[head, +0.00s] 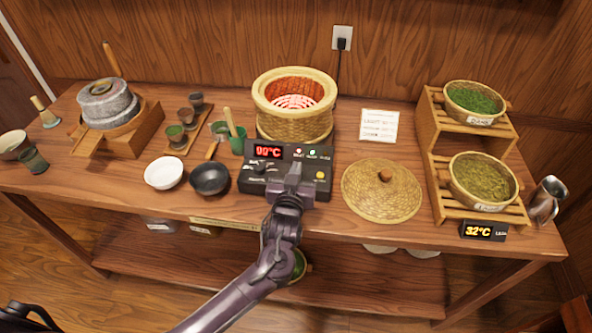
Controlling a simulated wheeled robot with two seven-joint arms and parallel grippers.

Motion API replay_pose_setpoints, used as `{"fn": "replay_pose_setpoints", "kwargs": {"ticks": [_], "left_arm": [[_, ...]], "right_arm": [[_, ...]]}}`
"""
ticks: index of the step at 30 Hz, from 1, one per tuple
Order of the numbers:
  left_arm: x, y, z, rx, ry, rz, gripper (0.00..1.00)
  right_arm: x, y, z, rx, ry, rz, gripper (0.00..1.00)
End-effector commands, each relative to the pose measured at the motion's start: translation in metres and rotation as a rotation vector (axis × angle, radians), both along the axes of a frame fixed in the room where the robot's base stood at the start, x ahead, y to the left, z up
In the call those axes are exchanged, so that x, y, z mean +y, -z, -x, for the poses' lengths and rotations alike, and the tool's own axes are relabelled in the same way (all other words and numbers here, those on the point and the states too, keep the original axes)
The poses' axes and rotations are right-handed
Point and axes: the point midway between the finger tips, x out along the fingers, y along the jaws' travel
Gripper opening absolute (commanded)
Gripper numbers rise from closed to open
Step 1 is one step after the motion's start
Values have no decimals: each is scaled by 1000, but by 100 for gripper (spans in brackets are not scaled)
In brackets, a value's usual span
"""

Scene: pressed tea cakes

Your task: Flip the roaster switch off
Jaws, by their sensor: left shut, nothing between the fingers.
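The roaster is a round woven basket (295,118) with a glowing red inside, at the back middle of the table. In front of it stands its black control box (308,190) with a red 90°C display (268,152), small red and green lights, a dark knob (259,168) and a yellow button (320,175). My left gripper (293,172) is shut and empty, over the middle of the box's front face. It covers part of the panel, and I cannot make out the switch. I cannot tell whether the fingers touch the box. My right gripper is not in view.
A black bowl (210,179) and a white bowl (164,172) stand left of the box. A woven lid (382,191) lies to its right. A wooden rack (439,185) with tea baskets stands farther right, a stone mill (106,103) at far left.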

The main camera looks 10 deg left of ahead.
Motion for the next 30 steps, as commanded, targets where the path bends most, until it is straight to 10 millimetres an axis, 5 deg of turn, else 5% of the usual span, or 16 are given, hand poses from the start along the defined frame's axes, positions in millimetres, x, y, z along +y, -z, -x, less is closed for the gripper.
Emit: {"fn": "replay_pose_setpoints", "kwargs": {"ticks": [30], "left_arm": [[1, 12, -5, 64, -1, 6, 0]], "right_arm": [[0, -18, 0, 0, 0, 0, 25]]}}
